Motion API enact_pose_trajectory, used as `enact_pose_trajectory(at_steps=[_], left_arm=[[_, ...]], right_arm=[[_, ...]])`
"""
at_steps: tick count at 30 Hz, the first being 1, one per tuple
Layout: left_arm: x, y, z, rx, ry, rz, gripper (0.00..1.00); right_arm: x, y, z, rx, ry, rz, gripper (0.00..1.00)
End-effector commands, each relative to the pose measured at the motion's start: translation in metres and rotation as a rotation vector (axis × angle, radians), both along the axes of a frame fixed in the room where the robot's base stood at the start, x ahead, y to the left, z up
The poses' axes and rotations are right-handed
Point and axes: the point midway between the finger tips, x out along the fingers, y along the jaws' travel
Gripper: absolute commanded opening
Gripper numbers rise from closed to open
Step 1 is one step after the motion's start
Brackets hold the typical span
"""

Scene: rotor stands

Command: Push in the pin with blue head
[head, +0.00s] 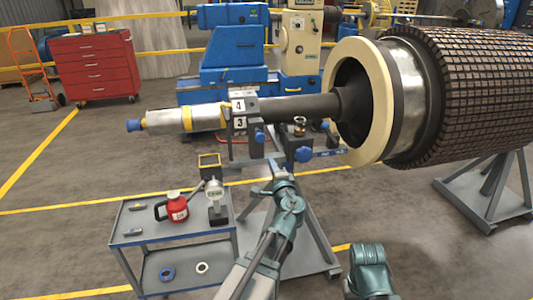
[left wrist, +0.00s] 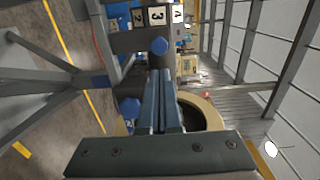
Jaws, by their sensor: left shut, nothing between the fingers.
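Blue round heads show on the stand that bears the rotor shaft: one (head: 259,137) below the number plates, and a larger one (head: 303,154) to its right. In the left wrist view two blue heads show, one (left wrist: 159,46) just beyond the fingertips and one (left wrist: 130,107) beside the fingers. I cannot tell for sure which is the pin's head or how deep it sits. My left gripper (head: 276,164) is shut and empty, in front of the stand, below and between the two heads. Its closed fingers (left wrist: 161,74) also show in the left wrist view, with no clear contact.
The rotor (head: 470,90) with its cream ring (head: 374,100) fills the upper right. A tool cart (head: 135,223) at lower left carries a red can (head: 177,206) and a gauge (head: 216,197). The stand's slanted legs (head: 318,235) are close to my left arm.

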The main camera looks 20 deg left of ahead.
Motion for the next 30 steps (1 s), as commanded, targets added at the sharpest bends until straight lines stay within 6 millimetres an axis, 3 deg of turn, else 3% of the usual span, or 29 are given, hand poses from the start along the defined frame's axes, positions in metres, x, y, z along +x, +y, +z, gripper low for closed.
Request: enact_pose_trajectory(at_steps=[12, 18, 30], left_arm=[[0.069, 0.047, 0.0, -0.002, 0.0, 0.004, 0.0], [0.094, 0.066, 0.0, -0.002, 0.0, 0.003, 0.0], [0.108, 0.077, 0.0, -0.003, 0.0, 0.002, 0.0]], right_arm=[[0.0, 0.0, 0.0, 0.0, 0.0, 0.0, 0.5], [0.0, 0.0, 0.0, 0.0, 0.0, 0.0, 0.5], [0.0, 0.0, 0.0, 0.0, 0.0, 0.0, 0.5]])
